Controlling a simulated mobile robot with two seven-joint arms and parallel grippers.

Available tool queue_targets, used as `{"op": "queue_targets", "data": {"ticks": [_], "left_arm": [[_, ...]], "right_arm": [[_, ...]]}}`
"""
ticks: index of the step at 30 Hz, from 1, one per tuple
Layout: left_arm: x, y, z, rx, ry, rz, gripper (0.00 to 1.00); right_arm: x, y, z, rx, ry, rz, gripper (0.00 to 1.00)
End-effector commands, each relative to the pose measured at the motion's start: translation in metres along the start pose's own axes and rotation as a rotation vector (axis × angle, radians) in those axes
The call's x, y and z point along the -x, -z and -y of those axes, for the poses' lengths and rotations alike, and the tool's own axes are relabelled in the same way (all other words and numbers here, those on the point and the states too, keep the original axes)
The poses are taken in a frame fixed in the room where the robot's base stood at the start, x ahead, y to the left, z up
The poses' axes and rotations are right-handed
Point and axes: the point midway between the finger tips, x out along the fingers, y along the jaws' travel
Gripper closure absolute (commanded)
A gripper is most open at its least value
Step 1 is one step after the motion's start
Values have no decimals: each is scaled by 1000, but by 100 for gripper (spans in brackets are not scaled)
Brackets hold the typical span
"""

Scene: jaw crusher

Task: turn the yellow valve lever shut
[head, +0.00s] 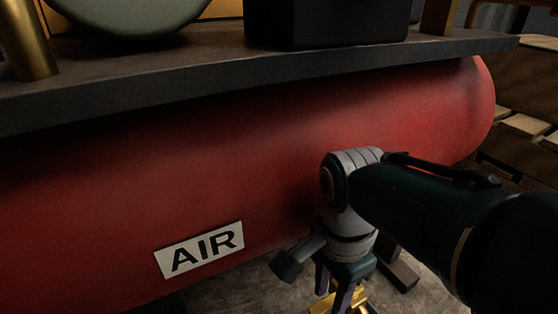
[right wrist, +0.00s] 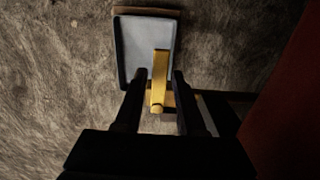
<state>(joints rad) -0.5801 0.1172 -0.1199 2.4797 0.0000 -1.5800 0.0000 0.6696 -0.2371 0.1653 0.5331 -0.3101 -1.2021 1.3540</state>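The yellow valve lever (right wrist: 161,68) shows in the right wrist view as a flat yellow bar with a rounded end, over a pale grey panel. My right gripper (right wrist: 160,74) has its two dark fingers on either side of the lever, with a small gap showing on each side. It looks open, and I cannot tell whether either finger touches the lever. In the head view, my right gripper (head: 340,290) points down in front of the red tank, and yellow parts (head: 352,302) show below it, cut by the lower edge. My left gripper is not in view.
The red air tank (head: 130,200) with a white AIR label (head: 200,250) fills the head view under a dark plate (head: 150,78). Its red side (right wrist: 290,120) is close on the right in the wrist view. Bare ground (right wrist: 55,80) lies to the left there. Wooden pallets (head: 522,125) stand at the right.

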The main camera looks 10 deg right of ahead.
Motion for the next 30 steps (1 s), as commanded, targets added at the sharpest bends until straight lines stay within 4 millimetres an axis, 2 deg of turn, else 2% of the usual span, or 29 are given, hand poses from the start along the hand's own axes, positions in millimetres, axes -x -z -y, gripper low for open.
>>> {"op": "queue_targets", "data": {"ticks": [1,4,14,17,27,30], "left_arm": [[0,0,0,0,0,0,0],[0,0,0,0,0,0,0],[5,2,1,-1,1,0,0],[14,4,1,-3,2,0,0],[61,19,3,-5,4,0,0],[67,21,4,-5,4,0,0]], "right_arm": [[0,0,0,1,0,0,54],[0,0,0,1,0,0,45],[6,0,1,2,1,1,45],[15,0,1,2,1,1,45],[69,0,0,2,0,1,45],[76,0,0,2,0,0,45]]}}
